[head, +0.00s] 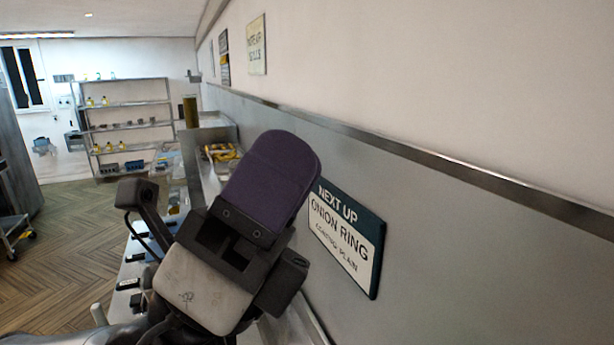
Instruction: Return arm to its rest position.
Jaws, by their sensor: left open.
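My left gripper (213,232) is in the lower middle of the head view, close to the camera. It is a grey and black unit with its jaws apart. A dark purple rounded pad (270,180) shows just beyond it, in front of the wall; I cannot tell whether it is part of my arm. I see nothing held between the jaws. My right gripper is not in view.
A wall with a metal rail runs along the right, bearing a "NEXT UP ONION RING" sign (346,240). A counter with a yellow-filled tray (222,152) lies beyond the gripper. A metal shelf rack (123,126) stands at the back. The wooden floor (75,230) at left looks clear.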

